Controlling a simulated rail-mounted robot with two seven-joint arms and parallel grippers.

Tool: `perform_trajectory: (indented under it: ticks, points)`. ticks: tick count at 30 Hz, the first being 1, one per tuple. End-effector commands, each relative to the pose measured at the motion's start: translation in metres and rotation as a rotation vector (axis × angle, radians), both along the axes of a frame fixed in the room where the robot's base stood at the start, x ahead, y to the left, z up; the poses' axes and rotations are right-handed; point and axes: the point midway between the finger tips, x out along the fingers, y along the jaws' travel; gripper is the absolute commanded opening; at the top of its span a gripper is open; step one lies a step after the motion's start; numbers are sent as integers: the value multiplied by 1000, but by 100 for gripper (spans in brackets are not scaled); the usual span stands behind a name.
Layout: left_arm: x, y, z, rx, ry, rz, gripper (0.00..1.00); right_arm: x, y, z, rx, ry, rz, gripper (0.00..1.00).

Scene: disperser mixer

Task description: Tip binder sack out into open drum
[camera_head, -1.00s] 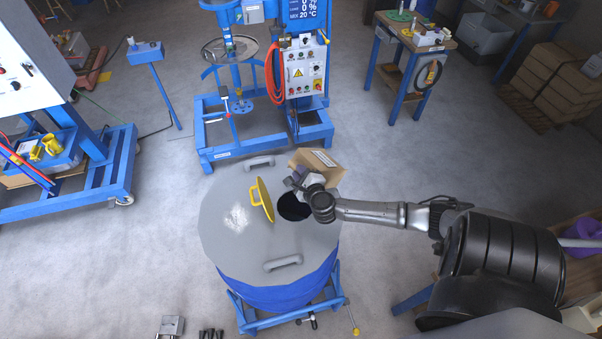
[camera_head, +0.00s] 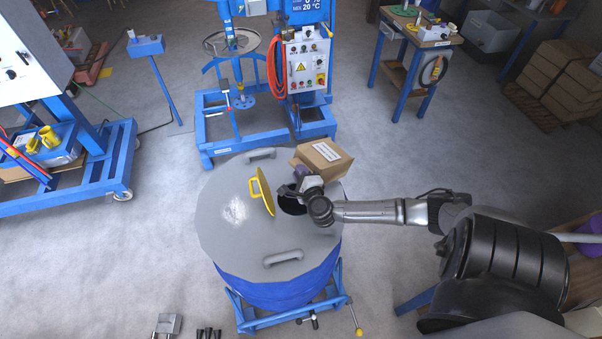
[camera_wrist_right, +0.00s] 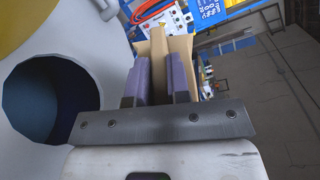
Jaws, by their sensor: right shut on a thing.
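The open drum (camera_head: 285,283) is blue with a grey lid (camera_head: 225,228), standing on a blue wheeled frame. A yellow hatch flap (camera_head: 263,190) stands raised beside the dark round hatch opening (camera_head: 292,203), which also shows in the right wrist view (camera_wrist_right: 45,100). My right gripper (camera_head: 303,178) is shut on the brown binder sack (camera_head: 322,157), holding it tilted above the lid, just behind and right of the opening. In the right wrist view the purple finger pads (camera_wrist_right: 160,80) clasp the sack (camera_wrist_right: 158,50). Whether anything pours out cannot be seen. My left gripper is out of view.
A blue mixer stand with a control box (camera_head: 307,65) and orange hose stands behind the drum. A side table (camera_head: 418,30) is at the upper right, with stacked cartons (camera_head: 560,80) beyond it. A blue cabinet frame (camera_head: 85,170) is at the left. Open floor surrounds the drum.

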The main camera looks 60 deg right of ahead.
Motion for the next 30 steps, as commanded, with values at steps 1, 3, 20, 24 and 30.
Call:
perform_trajectory:
  ticks: [1,3,20,24,30]
  points:
    - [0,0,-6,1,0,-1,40,2,0,-2,-21,1,1,0]
    - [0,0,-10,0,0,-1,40,2,0,-5,-39,8,1,0]
    - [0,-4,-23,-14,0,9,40,4,6,-32,-223,89,-1,0]
    - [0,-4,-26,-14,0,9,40,5,7,-40,-273,111,-1,0]
    - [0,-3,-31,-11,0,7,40,6,9,-52,-342,144,0,0]
